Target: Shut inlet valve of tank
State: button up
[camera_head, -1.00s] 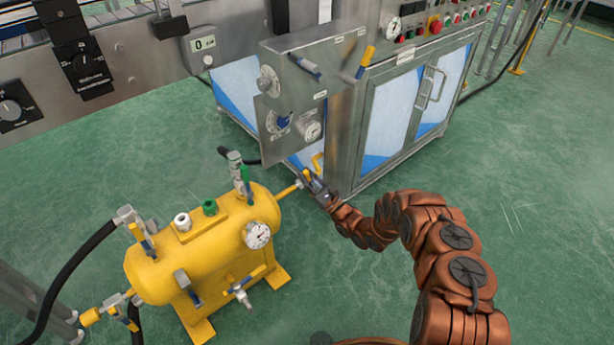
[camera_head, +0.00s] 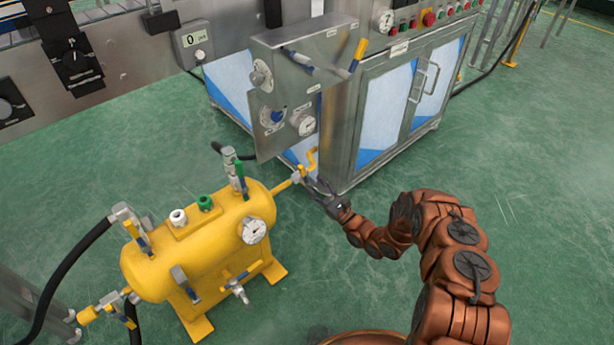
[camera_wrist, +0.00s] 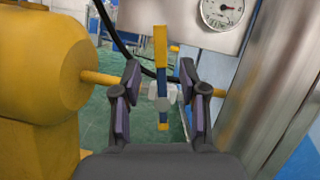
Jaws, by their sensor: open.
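The yellow tank (camera_head: 200,250) stands on the floor at left, with a gauge and several valves. A pipe (camera_head: 283,186) leaves its right end toward the steel cabinet and carries a small valve (camera_head: 298,177). My gripper (camera_head: 316,187) is close to this valve, on its near right side. In the wrist view, my open gripper (camera_wrist: 162,88) has one finger on each side of the valve's yellow and blue handle (camera_wrist: 160,48). The handle looks upright in that view, crossing the sideways pipe (camera_wrist: 100,78). I cannot tell whether a finger touches it. The gripper is empty.
The steel cabinet (camera_head: 338,120) with its control panel stands right behind the valve. Black hoses (camera_head: 75,265) run from the tank's left end, where another valve (camera_head: 115,305) sits. Green floor (camera_head: 520,210) is free at the right.

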jog(key=shift+v, duration=2.35)
